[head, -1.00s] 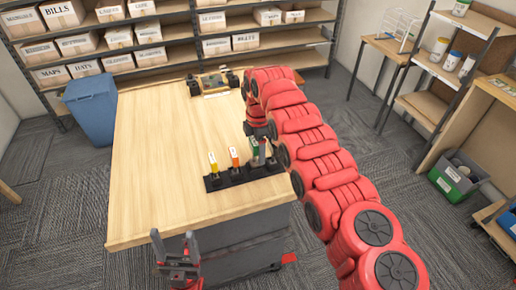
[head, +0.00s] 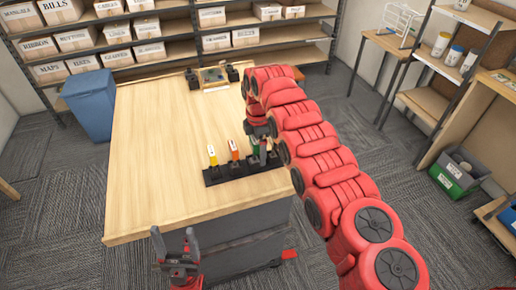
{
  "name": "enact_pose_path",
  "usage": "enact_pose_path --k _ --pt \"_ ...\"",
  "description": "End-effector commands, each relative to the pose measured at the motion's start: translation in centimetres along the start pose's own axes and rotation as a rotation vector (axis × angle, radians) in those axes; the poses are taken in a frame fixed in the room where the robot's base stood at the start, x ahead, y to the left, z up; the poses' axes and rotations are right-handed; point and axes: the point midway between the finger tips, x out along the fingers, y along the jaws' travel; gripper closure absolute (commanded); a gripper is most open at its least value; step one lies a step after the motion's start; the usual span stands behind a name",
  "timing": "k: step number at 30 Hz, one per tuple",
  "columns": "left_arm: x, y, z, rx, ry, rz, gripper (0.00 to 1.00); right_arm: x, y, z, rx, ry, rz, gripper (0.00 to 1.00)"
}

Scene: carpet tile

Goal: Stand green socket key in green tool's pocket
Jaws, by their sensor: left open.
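A black rack (head: 212,176) stands near the front right of the wooden table. A yellow-handled tool (head: 213,156) and an orange-handled tool (head: 234,150) stand upright in it. A green-handled piece (head: 254,144) is upright further right at the rack, just under my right gripper (head: 260,146). A grey part beside the green piece may be a gripper finger or a tool. My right gripper is small and partly hidden by its own red arm, so its jaws and any hold are unclear. My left gripper (head: 176,250) is open and empty, in front of the table's front edge.
The wooden table (head: 160,150) is mostly clear in its middle and left. A small tray-like item with black ends (head: 212,77) lies at its back. A blue bin (head: 91,105) stands left of the table. Shelves with boxes line the back; more shelving stands right.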

Motion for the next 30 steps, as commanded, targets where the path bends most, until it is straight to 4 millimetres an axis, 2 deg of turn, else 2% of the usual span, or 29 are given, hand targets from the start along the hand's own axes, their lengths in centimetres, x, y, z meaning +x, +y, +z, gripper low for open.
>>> enact_pose_path --k 8,11,14,19,21,30 --pt "-0.1 0.0 0.0 0.000 0.000 0.000 0.30 0.0 0.0 0.0 0.000 0.000 0.000 0.00" --pt "-0.4 0.0 0.1 0.000 0.000 0.000 0.30 -0.7 0.1 0.0 0.000 -0.001 0.002 0.00" --pt "-1.0 0.1 0.2 0.000 0.000 0.000 0.30 -2.1 0.1 -0.1 -0.001 -0.001 0.003 0.00" --pt "-1.3 0.1 0.2 0.000 0.000 0.000 0.30 -6.1 0.1 -0.2 -0.002 0.000 0.006 0.00" --pt "1.5 -0.1 -0.3 0.000 0.000 0.000 0.30 -9.1 0.0 -0.2 -0.001 0.001 0.002 0.00" --pt "7.1 -0.3 -1.2 0.000 0.000 0.000 0.30 -14.8 -0.1 0.0 0.000 0.000 -0.003 0.00"
